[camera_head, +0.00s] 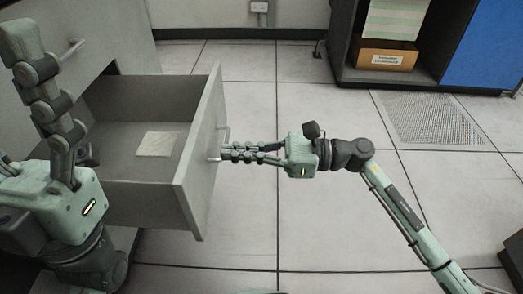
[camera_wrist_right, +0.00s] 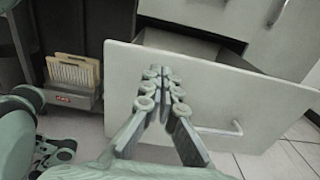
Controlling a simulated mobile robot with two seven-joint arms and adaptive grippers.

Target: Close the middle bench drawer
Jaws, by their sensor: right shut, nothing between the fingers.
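The open bench drawer (camera_head: 125,95) sticks out to the right from the bench in the head view. Its pale grey front panel (camera_head: 205,140) faces my right gripper, and a pale sheet (camera_head: 158,144) lies inside. My right gripper (camera_head: 224,153) is shut and empty, its fingers pointing at the outer face of the panel beside the bar handle (camera_head: 214,159). In the right wrist view the closed fingertips (camera_wrist_right: 163,74) overlap the panel (camera_wrist_right: 250,95), with the handle (camera_wrist_right: 222,130) to their right; contact is unclear. My left gripper (camera_head: 45,100) is at the left, overlapping the drawer's near-left part; its jaw state is unclear.
A closed drawer front with a handle (camera_head: 70,48) sits on the bench above the open one. A dark shelf unit (camera_head: 345,60) with a cardboard box (camera_head: 386,56) stands at the back right. Tiled floor (camera_head: 250,220) and a floor grille (camera_head: 430,118) lie clear of objects.

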